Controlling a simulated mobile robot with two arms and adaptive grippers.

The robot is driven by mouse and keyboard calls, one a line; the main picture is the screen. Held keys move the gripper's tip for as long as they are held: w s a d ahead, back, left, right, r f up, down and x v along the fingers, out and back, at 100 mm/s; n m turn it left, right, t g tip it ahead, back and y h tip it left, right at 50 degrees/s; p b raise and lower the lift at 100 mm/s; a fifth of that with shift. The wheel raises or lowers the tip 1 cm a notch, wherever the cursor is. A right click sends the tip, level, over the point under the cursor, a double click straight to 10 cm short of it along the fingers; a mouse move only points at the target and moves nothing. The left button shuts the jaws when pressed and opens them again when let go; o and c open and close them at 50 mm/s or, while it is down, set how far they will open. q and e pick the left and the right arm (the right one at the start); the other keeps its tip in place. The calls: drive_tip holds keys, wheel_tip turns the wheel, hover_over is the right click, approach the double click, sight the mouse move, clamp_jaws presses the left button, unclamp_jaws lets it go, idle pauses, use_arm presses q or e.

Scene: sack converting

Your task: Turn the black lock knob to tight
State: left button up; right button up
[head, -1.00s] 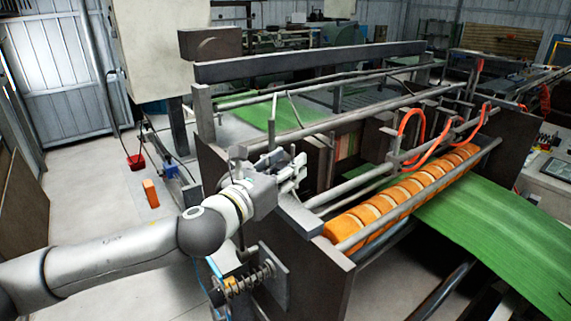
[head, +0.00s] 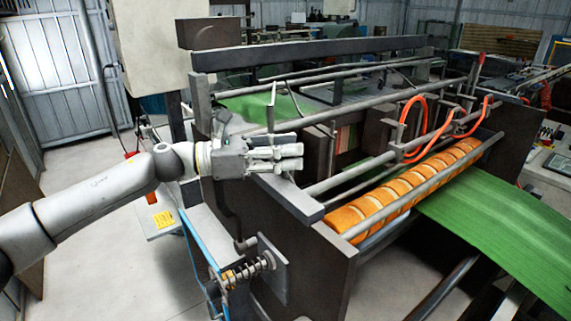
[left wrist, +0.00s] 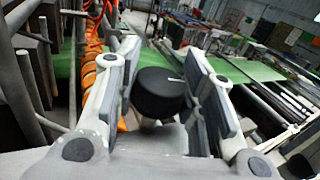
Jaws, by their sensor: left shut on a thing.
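The black lock knob (left wrist: 158,92) is a dark round cap with a short white mark on top. In the left wrist view it sits between the two grey finger pads of my left gripper (left wrist: 165,100), which is shut on it. In the head view my left gripper (head: 298,158) reaches in from the left above the near end of the machine's side plate. There its fingers hide the knob. My right gripper is in neither view.
The dark machine side plate (head: 325,255) stands below the gripper. Orange rollers (head: 405,190) and a green sheet (head: 500,220) lie to the right. A spring-loaded rod (head: 245,272) juts out below. Open floor (head: 110,270) lies to the left.

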use_arm(q)
drive_tip(key=m+g+b, duration=0.2)
drive_tip(key=g+b, duration=0.1)
drive_tip(key=g, duration=0.1)
drive_tip(key=shift+f+m, duration=0.15)
drive_tip(key=shift+m, duration=0.15)
drive_tip(key=shift+m+g+b, duration=0.85)
drive_tip(key=shift+m+g, duration=0.15)
drive_tip(key=shift+g, duration=0.6)
drive_tip(key=shift+m+g, duration=0.4)
drive_tip(key=o, duration=1)
drive_tip(key=shift+s+r, duration=0.1)
drive_tip(key=shift+r, duration=0.1)
drive_tip(key=v, duration=0.7)
drive_tip(key=shift+a, duration=0.15)
